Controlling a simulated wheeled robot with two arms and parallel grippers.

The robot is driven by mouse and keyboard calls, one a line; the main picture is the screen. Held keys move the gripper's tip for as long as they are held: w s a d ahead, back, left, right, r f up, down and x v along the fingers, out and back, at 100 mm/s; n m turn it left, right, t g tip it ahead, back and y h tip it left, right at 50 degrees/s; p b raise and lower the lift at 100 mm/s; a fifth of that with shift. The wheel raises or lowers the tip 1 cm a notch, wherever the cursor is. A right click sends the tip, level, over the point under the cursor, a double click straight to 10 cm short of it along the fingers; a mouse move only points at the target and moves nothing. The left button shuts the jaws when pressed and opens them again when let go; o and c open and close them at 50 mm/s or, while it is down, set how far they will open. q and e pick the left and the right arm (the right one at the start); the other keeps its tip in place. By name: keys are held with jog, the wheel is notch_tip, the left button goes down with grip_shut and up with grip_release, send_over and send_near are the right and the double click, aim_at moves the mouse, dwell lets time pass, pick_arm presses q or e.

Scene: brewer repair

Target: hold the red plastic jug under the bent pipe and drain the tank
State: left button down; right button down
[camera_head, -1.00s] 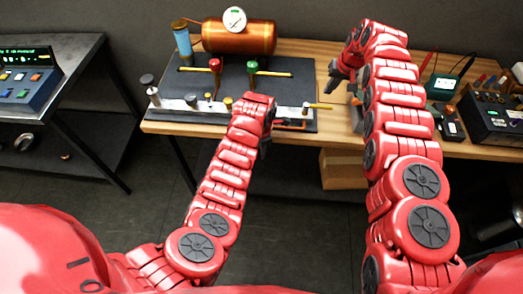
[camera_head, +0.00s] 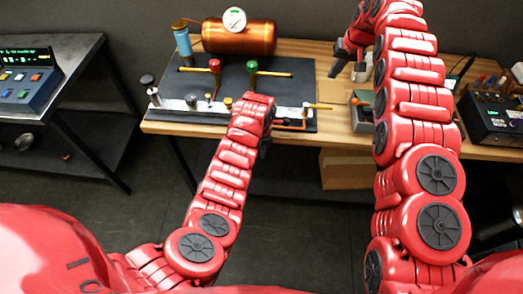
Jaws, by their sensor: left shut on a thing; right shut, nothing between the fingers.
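The copper tank (camera_head: 260,38) with a round white gauge (camera_head: 234,20) lies at the back of the wooden bench. In front of it stand a red-topped valve (camera_head: 214,66) and a green-topped valve (camera_head: 252,67). A copper-orange pipe (camera_head: 291,124) shows at the panel's front, right of my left gripper; its bend is not clear. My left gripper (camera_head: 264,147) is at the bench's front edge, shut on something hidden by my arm. I cannot make out the red jug. My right gripper (camera_head: 337,68) is shut and empty above the bench, right of the dark panel.
A blue cylinder (camera_head: 182,40) stands left of the tank. A grey box with an orange part (camera_head: 362,112) sits beside my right arm. A black instrument (camera_head: 492,112) stands at the right. A separate table with a control console (camera_head: 28,84) is at the left.

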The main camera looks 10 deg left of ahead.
jog(key=c, duration=1.5)
grip_release()
jog(key=shift+c, duration=0.2)
jog(key=o, duration=0.5)
jog(key=shift+o, duration=1)
jog(key=shift+d+n, duration=0.15)
jog(key=shift+n, duration=0.15)
jog(key=n+h, duration=0.2)
jog(key=n, duration=1.5)
send_near(324, 108)
jog(key=x, duration=0.8)
jog(key=shift+w+r, duration=0.15)
jog(key=shift+w, duration=0.15)
grip_shut()
